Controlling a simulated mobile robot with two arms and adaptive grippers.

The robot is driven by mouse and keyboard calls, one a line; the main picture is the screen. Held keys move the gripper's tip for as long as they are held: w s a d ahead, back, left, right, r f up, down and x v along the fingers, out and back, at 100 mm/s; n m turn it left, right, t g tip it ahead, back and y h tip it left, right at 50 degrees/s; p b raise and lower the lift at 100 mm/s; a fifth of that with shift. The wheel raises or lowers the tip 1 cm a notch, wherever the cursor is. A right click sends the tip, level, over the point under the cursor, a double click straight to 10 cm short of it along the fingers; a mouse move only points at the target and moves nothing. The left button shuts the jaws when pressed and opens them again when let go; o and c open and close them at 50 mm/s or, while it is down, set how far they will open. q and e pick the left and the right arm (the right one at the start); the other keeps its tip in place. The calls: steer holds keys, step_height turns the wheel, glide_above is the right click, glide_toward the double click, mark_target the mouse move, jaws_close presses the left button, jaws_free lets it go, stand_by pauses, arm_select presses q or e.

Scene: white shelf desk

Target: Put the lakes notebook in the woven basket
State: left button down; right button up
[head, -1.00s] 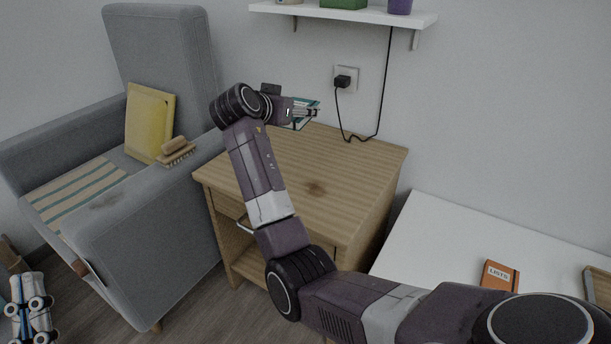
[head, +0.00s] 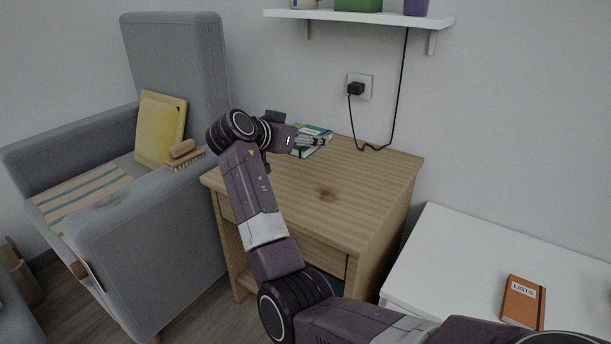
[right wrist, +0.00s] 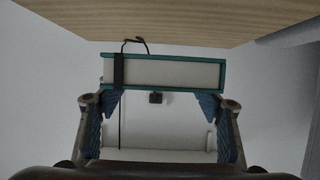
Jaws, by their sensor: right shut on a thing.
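A teal notebook (head: 318,133) is at the back left of the wooden nightstand's top. My right gripper (head: 308,141) is shut on it. In the right wrist view the notebook (right wrist: 170,72) shows edge-on, with white pages and a black strap, at the fingertips of my right gripper (right wrist: 160,103). The notebook is close to the wooden top; I cannot tell whether it touches. Its title is not readable. No woven basket shows in these frames. My left gripper is not in view.
The nightstand top (head: 345,190) is otherwise clear. A grey armchair (head: 175,60) stands left with a yellow cushion (head: 160,130) and a brush (head: 186,154). An orange notebook (head: 523,301) lies on the white desk (head: 450,250). A wall shelf (head: 370,17) and black cable (head: 400,90) are behind.

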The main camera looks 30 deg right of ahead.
mark_target(305, 177)
step_height(305, 177, down, 10)
steer(key=b, duration=0.3)
steer(key=shift+r, duration=0.2)
steer(key=o, duration=1.2)
steer(key=shift+o, duration=0.2)
